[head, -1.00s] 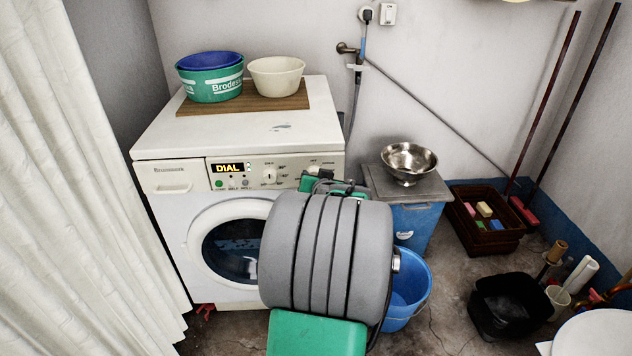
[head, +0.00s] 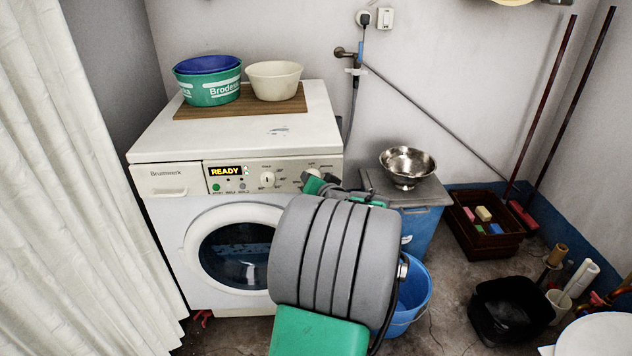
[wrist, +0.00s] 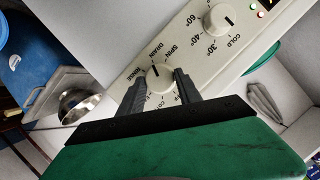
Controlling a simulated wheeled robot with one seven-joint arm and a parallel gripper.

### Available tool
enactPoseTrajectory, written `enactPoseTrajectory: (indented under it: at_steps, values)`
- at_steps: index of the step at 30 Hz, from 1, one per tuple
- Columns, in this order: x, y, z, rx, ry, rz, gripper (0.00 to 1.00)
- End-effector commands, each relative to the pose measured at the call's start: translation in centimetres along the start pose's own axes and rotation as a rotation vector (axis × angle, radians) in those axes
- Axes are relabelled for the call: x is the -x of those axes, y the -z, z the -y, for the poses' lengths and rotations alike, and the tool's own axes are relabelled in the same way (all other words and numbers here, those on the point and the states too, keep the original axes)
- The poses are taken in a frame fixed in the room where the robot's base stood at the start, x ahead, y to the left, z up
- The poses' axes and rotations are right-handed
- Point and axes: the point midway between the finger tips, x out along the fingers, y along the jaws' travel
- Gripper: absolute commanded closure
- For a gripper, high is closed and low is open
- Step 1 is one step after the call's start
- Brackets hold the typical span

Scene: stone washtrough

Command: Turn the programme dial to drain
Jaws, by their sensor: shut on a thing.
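The washing machine (head: 160,215) stands at the left, with a control panel along its top front. Its display (head: 226,171) reads READY. The programme dial (wrist: 159,77) is a pale round knob with labels around it, among them SPIN, DRAIN and RINSE. A small dark mark on it appears to face the DRAIN label, though the knob is small in view. My gripper (wrist: 160,80) is shut on this dial, one dark finger on each side. In the head view my arm hides part of the panel's right end.
The temperature dial (wrist: 219,20) is beside it on the panel, clear of my fingers. Basins (head: 209,85) stand on a board on the machine's top. A blue bin with a metal bowl (head: 407,163) and a blue bucket (head: 414,290) stand to the right.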

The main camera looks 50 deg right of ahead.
Motion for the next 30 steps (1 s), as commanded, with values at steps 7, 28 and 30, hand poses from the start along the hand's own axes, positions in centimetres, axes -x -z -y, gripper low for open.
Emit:
enactPoseTrajectory:
  at_steps: [7,28,30]
  values:
    - [0.0,0.2,0.1,0.002,0.001,-0.003,0.43]
    - [6.6,0.4,0.1,0.001,-0.002,-0.003,0.37]
    - [7.4,0.3,0.0,0.001,-0.002,-0.004,0.37]
